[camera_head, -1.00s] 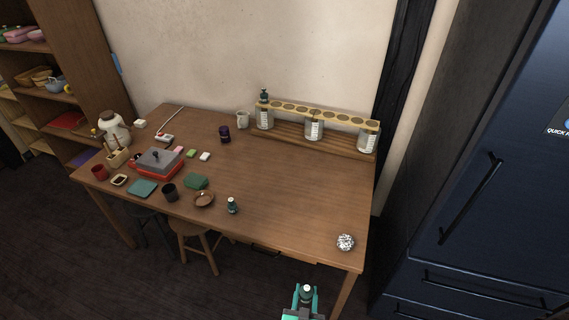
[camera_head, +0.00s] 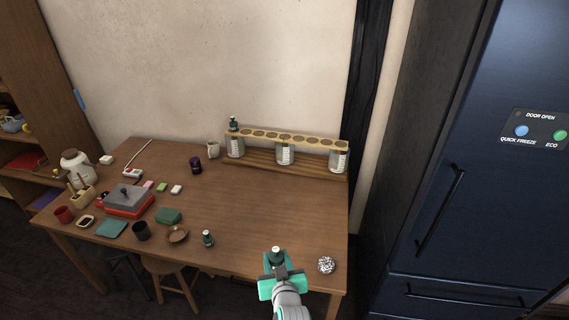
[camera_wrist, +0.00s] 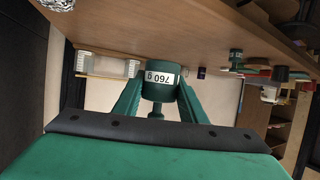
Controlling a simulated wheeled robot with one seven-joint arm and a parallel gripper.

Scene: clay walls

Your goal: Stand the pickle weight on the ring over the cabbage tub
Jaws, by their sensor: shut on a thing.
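My gripper (camera_head: 277,270) is shut on a dark green pickle weight (camera_head: 277,255) near the table's front edge, right of middle. In the wrist view the held weight (camera_wrist: 158,85) shows a white "760 g" label, upside down in the picture. At the back of the table a pale wooden strip with a row of rings (camera_head: 286,138) runs above three clear tubs: left (camera_head: 236,147), middle (camera_head: 285,154) and right (camera_head: 338,159). Their labels are too small to read, so I cannot tell which holds cabbage. A similar weight (camera_head: 233,124) stands on the strip's left end, over the left tub.
A speckled ball (camera_head: 326,265) lies right of my gripper. The table between my gripper and the rack is clear. A dark fridge (camera_head: 465,180) stands at right.

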